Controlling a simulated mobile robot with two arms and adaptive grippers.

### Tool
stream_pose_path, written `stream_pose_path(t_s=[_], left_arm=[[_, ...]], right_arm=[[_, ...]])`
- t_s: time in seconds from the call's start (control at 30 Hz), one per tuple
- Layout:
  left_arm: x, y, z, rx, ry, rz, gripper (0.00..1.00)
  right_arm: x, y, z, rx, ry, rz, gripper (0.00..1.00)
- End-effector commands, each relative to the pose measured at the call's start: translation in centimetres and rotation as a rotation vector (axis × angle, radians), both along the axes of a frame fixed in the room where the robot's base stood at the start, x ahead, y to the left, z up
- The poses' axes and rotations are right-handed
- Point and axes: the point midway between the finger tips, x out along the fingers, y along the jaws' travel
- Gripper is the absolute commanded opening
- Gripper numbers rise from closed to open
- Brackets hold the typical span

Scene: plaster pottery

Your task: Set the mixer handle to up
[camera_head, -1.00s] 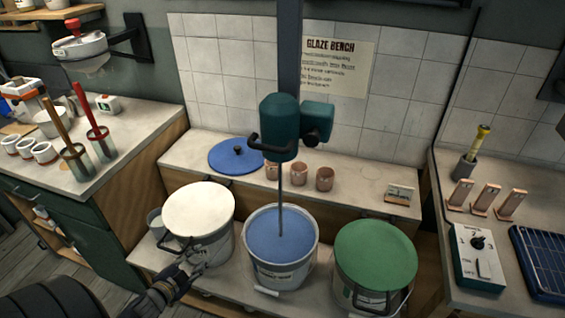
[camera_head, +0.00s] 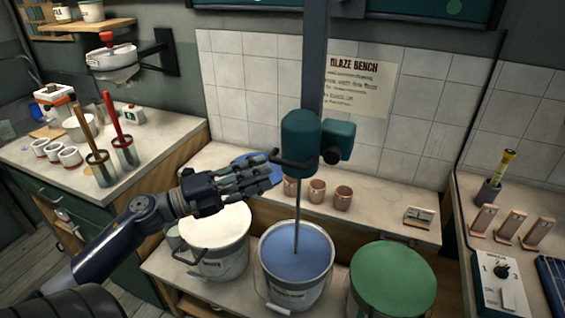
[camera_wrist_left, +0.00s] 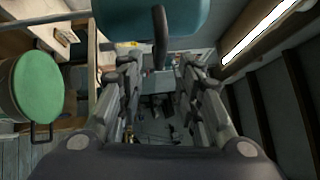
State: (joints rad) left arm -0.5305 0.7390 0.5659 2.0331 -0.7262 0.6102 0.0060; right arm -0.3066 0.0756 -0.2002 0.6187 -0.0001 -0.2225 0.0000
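The mixer has a teal head (camera_head: 302,140) on a grey post, with its rod standing in a bucket of blue glaze (camera_head: 295,252). Its black handle (camera_head: 288,162) sticks out from the left side of the head. My left gripper (camera_head: 268,174) is just left of the handle, pointing right at it. In the left wrist view the gripper (camera_wrist_left: 158,68) has its fingers spread, and the dark handle (camera_wrist_left: 160,32) appears between their tips, below the teal head (camera_wrist_left: 125,15). I cannot tell whether the fingers touch the handle. My right gripper is not in view.
A white-topped bucket (camera_head: 218,262) stands below my left gripper, and a green-lidded bucket (camera_head: 392,280) stands at right. A blue lid (camera_head: 247,160) lies behind the gripper, partly hidden. Several copper-coloured cups (camera_head: 317,191) stand on the shelf behind the mixer.

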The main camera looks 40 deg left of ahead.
Motion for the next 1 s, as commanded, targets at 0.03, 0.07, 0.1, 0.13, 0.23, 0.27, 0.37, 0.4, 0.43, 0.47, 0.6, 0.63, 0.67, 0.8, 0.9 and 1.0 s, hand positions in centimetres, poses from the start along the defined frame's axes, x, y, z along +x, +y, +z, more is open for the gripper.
stream_pose_path(t_s=[0.03,0.07,0.1,0.13,0.23,0.27,0.37,0.4,0.43,0.47,0.6,0.63,0.67,0.8,0.9,1.0], left_arm=[[0.9,-0.6,0.6,0.0,-0.002,-0.002,0.33],[1.3,-0.8,0.6,0.0,-0.003,-0.002,0.33],[1.9,-1.1,0.7,0.0,-0.002,0.0,0.33],[2.3,-1.4,0.7,0.0,-0.002,-0.001,0.33],[3.5,-2.1,0.8,-0.002,-0.001,0.0,0.33],[3.8,-2.3,0.9,-0.003,-0.002,0.0,0.33],[4.6,-2.8,0.8,-0.002,0.0,0.002,0.33],[4.8,-2.9,0.8,-0.001,0.0,0.002,0.33],[4.9,-3.0,0.8,-0.002,0.0,0.001,0.33],[5.0,-3.1,0.8,-0.002,0.0,0.001,0.33],[5.2,-3.2,0.8,-0.002,0.001,0.002,0.33],[5.2,-3.2,0.7,-0.002,0.002,0.002,0.33],[5.2,-3.2,0.7,-0.002,0.002,0.002,0.33],[5.2,-3.2,0.7,-0.002,0.002,0.002,0.31],[5.2,-3.2,0.7,-0.002,0.002,0.002,0.08],[5.2,-3.2,0.7,-0.002,0.002,0.002,0.0]], right_arm=[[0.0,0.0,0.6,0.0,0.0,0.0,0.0],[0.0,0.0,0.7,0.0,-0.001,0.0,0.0],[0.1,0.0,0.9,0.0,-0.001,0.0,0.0],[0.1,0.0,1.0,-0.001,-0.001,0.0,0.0],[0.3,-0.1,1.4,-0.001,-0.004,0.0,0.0],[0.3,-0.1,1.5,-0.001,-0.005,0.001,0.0],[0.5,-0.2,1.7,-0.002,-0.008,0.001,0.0],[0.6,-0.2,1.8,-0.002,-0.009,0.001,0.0],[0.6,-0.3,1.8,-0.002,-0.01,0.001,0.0],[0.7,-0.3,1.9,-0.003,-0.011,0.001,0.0],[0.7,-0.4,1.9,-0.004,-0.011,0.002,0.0],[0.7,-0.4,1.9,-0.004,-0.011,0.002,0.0],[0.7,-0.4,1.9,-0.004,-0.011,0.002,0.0],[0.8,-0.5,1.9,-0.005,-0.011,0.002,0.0],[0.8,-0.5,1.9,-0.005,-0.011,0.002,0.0],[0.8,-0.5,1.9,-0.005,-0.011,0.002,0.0]])
